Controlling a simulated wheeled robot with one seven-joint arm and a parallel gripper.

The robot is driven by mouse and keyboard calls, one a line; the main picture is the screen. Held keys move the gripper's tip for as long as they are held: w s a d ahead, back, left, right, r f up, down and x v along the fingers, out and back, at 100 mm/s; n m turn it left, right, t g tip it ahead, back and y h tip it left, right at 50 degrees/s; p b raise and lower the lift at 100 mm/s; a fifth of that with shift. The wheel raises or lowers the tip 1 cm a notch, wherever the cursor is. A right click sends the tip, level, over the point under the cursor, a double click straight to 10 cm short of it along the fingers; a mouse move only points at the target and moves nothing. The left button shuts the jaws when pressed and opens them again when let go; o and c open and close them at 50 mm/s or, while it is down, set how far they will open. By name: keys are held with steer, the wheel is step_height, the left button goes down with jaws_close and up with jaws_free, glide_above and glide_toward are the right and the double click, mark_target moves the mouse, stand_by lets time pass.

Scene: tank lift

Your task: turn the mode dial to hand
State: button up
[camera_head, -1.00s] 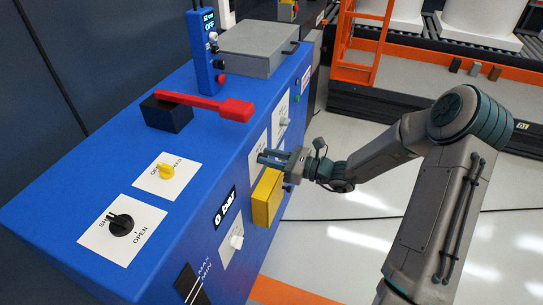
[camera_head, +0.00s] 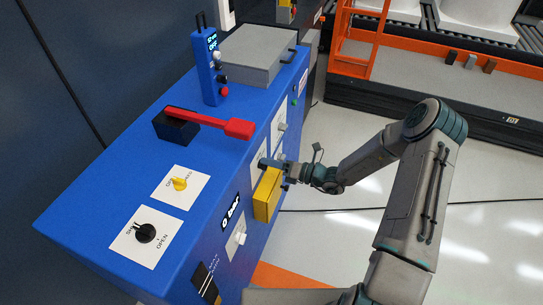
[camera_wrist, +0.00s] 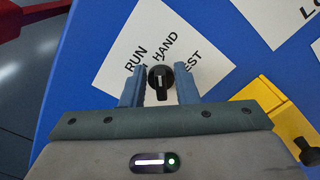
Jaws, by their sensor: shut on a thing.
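The mode dial (camera_wrist: 161,78) is a small black knob with a white pointer line. It sits on a white plate (camera_wrist: 118,68) printed RUN, HAND and TEST, with HAND in the middle. In the wrist view my gripper (camera_wrist: 159,92) has one finger on each side of the knob and is shut on it. The pointer line lies roughly along the fingers; I cannot tell which label it marks. In the head view my gripper (camera_head: 270,165) is at the front face of the blue cabinet and hides the dial.
A yellow box (camera_head: 267,195) juts from the blue cabinet (camera_head: 105,185) close beside my gripper. The floor to the right is clear.

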steer(key=shift+f+m+p, duration=0.15)
steer(key=shift+m+p, duration=0.55)
steer(key=shift+m, duration=0.4)
steer(key=o, duration=0.6)
steer(key=v, duration=1.4)
steer(key=shift+a, duration=0.1)
